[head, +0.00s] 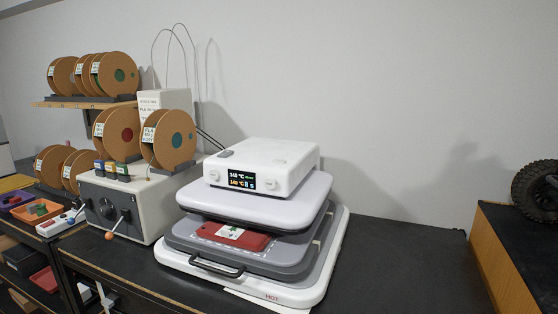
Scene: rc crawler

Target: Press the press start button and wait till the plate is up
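The heat press (322,232) stands on the black bench in the middle of the head view. A red flat item (232,236) with a white label lies on the lower plate. I cannot tell which control is the start button. Neither of my grippers is in view.
Left of the press stands a cream machine (143,212) with an orange-tipped crank and brown spools (168,140) above it. Small bins (38,210) are at far left. The bench (405,262) is clear right of the press. A black tyre (537,191) rests on a wooden-sided box.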

